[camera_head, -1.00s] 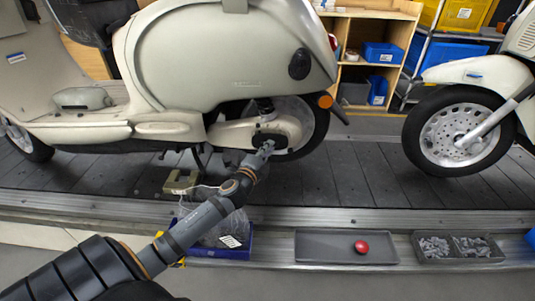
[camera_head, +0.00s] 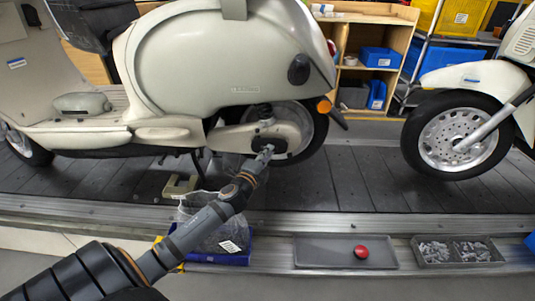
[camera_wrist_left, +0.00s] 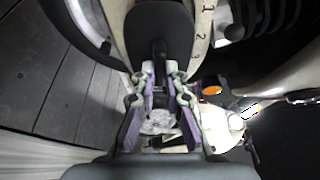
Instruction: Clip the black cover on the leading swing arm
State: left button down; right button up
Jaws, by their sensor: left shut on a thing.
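My left gripper (camera_head: 266,152) is at the rear swing arm (camera_head: 238,138) of the cream scooter on the left. It is shut on the black cover (camera_wrist_left: 158,32), gripping its narrow tab between both fingers in the left wrist view. There the cover's broad rounded part extends past the fingertips, over the pale swing arm (camera_wrist_left: 203,32), which bears numbers. In the head view the cover shows only as a small dark patch (camera_head: 274,144) by the wheel hub, partly behind my gripper. I cannot tell whether it touches the arm. My right gripper is not in view.
A second scooter's front wheel (camera_head: 458,132) stands right on the slat conveyor (camera_head: 345,180). Along the near edge are a blue bin (camera_head: 246,257) with a clear bag, a grey tray (camera_head: 320,252) with a red round thing (camera_head: 361,252), and a parts tray (camera_head: 459,261).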

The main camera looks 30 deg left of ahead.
pick_arm(q)
jog(key=shift+w+a, duration=0.1)
jog(key=shift+w, duration=0.05)
jog(key=shift+w+a, duration=0.55)
jog(key=shift+w, duration=0.35)
jog(key=shift+w+a+p, duration=0.1)
jog(key=shift+w+p, duration=0.05)
jog(key=shift+p, duration=0.15)
dwell(0.4)
jog(key=c, duration=1.3)
grip_release()
jog(key=s, duration=0.4)
jog(key=s+d, duration=0.1)
jog(key=s, duration=0.3)
jog(key=s+d, duration=0.1)
jog(key=s, duration=0.3)
